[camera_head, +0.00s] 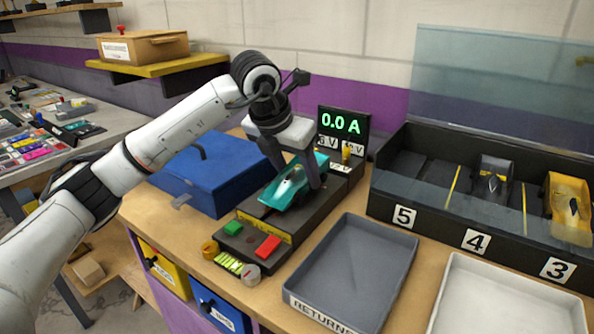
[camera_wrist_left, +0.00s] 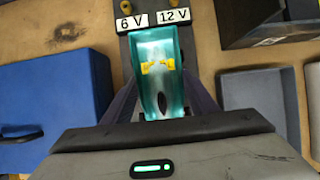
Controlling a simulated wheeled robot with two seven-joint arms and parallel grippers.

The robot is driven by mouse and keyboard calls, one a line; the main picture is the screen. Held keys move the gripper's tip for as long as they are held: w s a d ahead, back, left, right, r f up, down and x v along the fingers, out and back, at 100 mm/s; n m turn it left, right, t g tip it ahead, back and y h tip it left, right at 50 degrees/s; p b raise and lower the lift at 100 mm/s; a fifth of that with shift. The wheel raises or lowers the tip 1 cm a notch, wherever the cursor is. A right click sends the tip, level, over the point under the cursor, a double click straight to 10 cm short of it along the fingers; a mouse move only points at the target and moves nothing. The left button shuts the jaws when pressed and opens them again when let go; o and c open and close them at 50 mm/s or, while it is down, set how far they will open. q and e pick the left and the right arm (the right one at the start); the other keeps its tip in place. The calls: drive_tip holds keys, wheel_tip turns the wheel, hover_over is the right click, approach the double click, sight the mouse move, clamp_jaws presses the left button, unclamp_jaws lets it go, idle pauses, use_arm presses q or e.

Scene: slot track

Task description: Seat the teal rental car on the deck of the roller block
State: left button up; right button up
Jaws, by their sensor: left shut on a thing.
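The teal car (camera_head: 293,184) is at the roller block's deck in the head view, its body lying along the block. My left gripper (camera_head: 296,185) is shut on the car, one finger on each side of it. In the left wrist view the teal car (camera_wrist_left: 158,75) fills the space between the fingers, with yellow parts inside it. The dark roller block (camera_head: 262,222) has a green and a red button at its near end. I cannot tell whether the car rests on the deck or hangs just above it. My right gripper is not in view.
A display (camera_head: 343,124) reading 0.0 A stands behind the block. A blue box (camera_head: 207,175) is to the left. A grey RETURNS tray (camera_head: 352,268) and a white tray (camera_head: 500,300) are to the right. A dark rack (camera_head: 420,211) with numbered lanes holds other cars.

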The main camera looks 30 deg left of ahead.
use_arm(q)
drive_tip(key=shift+f, duration=0.1)
drive_tip(key=shift+f+b, duration=0.35)
drive_tip(key=shift+f, duration=0.05)
idle(0.8)
drive_tip(key=o, duration=1.3)
drive_tip(key=shift+c, duration=0.2)
drive_tip(key=shift+r+p, duration=0.8)
drive_tip(key=shift+r, duration=0.2)
drive_tip(key=shift+r+p, duration=0.95)
drive_tip(key=shift+r, duration=0.3)
drive_tip(key=shift+r+p, duration=2.1)
drive_tip(key=shift+r, duration=0.65)
